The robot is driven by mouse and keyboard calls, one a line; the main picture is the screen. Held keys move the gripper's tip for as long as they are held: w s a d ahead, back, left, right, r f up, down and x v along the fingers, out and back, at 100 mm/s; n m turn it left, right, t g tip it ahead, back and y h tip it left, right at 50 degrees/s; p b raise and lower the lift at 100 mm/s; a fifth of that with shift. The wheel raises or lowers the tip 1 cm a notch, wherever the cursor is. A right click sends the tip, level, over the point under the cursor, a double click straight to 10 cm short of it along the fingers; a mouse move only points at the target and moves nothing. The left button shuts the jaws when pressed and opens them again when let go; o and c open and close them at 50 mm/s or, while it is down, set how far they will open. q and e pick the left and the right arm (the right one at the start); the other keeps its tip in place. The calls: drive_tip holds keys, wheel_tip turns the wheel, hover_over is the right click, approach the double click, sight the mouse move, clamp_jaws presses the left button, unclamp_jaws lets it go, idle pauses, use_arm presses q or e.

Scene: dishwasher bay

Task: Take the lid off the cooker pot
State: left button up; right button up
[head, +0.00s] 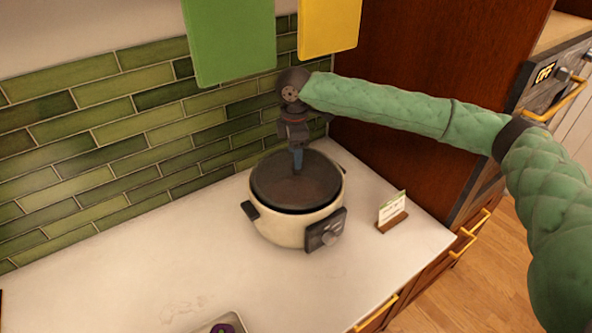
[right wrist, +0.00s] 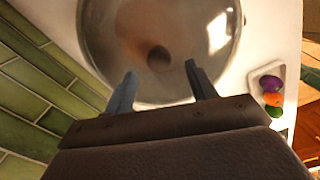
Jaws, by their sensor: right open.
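The cooker pot (head: 283,228) is cream with dark side handles and a dark control panel with a knob. It stands on the white counter near the tiled wall. Its dark round lid (head: 270,185) sits on top. In the right wrist view the lid (right wrist: 110,40) looks glassy and shiny, with a round brown knob (right wrist: 159,58) at its middle. My right gripper (head: 297,168) points down over the lid. In the right wrist view its two fingers (right wrist: 160,78) are open and apart, with the knob just beyond and between the tips. My left gripper is not in view.
A small sign on a wooden stand (head: 392,212) is right of the pot. A tray (head: 205,328) with a purple item is at the front edge of view. Green (head: 230,40) and yellow (head: 330,25) panels hang above. A tall brown cabinet (head: 420,100) stands behind. Counter left of the pot is clear.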

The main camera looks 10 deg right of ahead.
drive_tip(key=shift+d+f+p, duration=0.15)
drive_tip(key=shift+f+p, duration=0.45)
drive_tip(key=shift+p, duration=0.25)
wheel_tip(320, 180, down, 3)
drive_tip(key=shift+d+r+p, duration=0.1)
drive_tip(key=shift+r+p, duration=0.05)
drive_tip(key=shift+p, duration=0.65)
drive_tip(key=shift+f, duration=0.45)
drive_tip(key=c, duration=1)
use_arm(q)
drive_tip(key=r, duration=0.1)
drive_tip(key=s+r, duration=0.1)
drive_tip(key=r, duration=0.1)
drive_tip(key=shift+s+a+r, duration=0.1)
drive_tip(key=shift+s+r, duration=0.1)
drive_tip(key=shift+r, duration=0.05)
use_arm(e)
drive_tip(key=shift+r, duration=0.1)
clamp_jaws()
